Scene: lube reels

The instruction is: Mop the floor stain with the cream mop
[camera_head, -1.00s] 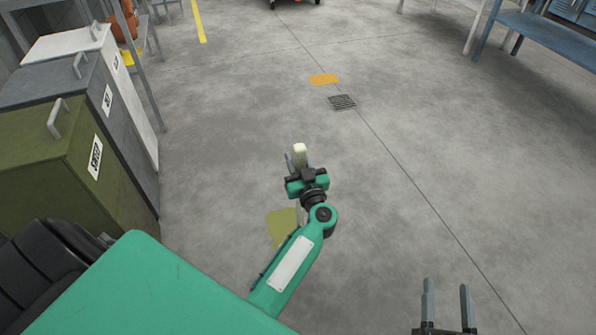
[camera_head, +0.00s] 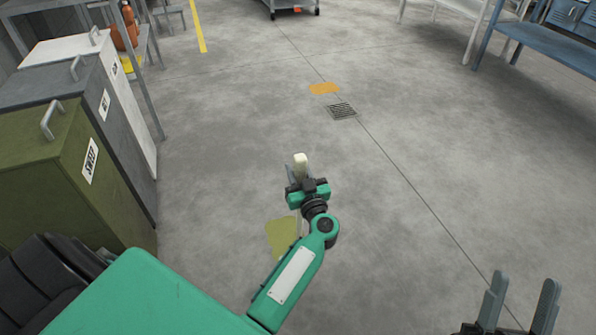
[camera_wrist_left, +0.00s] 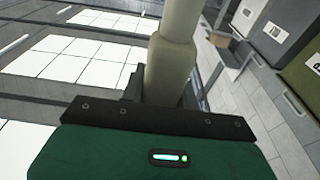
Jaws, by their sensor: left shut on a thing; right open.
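The cream mop's handle (camera_head: 300,165) stands up from my left gripper (camera_head: 307,188), which is shut on it. In the left wrist view the cream handle (camera_wrist_left: 177,55) rises between the jaws. The mop's lower part is mostly hidden behind my left arm, and I cannot make out its head. An olive-yellow patch (camera_head: 279,235) lies flat on the floor, partly behind that arm. An orange patch (camera_head: 324,88) lies farther off beside the drain. I cannot tell which patch is the stain. My right gripper (camera_head: 523,285) is open and empty at the bottom right.
An olive bin (camera_head: 40,185), a grey bin (camera_head: 125,150) and a white bin (camera_head: 75,45) stand along the left. A floor drain (camera_head: 342,111) lies ahead. A blue bench (camera_head: 545,35) stands at the far right.

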